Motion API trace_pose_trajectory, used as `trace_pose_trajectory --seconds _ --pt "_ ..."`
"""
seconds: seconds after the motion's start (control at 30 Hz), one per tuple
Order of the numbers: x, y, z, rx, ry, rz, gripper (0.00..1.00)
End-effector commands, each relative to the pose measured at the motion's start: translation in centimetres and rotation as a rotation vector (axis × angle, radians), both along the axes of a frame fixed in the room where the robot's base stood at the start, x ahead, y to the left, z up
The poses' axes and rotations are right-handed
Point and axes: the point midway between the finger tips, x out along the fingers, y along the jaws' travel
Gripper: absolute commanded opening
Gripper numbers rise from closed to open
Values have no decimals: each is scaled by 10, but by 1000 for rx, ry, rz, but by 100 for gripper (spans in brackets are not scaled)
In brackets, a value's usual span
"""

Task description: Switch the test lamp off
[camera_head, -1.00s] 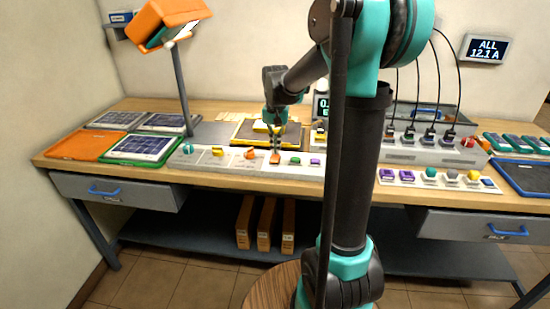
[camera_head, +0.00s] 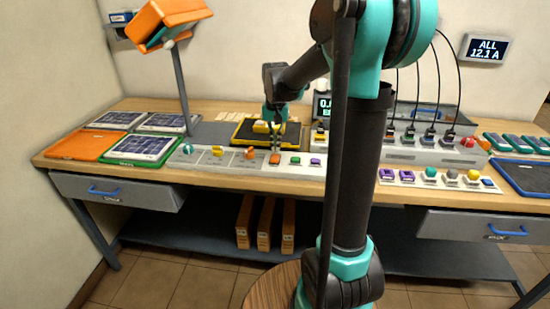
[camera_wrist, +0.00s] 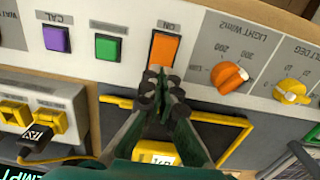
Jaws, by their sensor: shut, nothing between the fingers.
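The test lamp (camera_head: 170,20) is an orange head on a grey post at the back left, tilted downward; no bright glow shows on its underside. The orange rocker switch (camera_wrist: 164,50), labelled ON, sits on the pale control strip and also shows in the head view (camera_head: 275,159). My gripper (camera_wrist: 163,78) is shut and empty, its fingertips at the edge of the switch nearest the black tray. Whether they touch it I cannot tell. In the head view my gripper (camera_head: 275,148) points down just behind the switch.
Green (camera_wrist: 108,47) and purple (camera_wrist: 57,39) buttons sit beside the switch; orange (camera_wrist: 229,78) and yellow (camera_wrist: 292,91) knobs lie on its other side. A yellow-edged black tray (camera_head: 250,142) lies behind the strip. Solar panels (camera_head: 140,147) lie at the left.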

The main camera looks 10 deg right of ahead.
Motion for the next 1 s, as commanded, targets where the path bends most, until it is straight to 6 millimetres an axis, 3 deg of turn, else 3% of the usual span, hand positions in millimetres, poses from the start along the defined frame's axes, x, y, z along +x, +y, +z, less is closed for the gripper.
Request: trace_pose_trajectory --seconds 0.63,1.0 --pt "0 0 47 0 0 0 0" --pt "0 0 52 0 0 0 0"
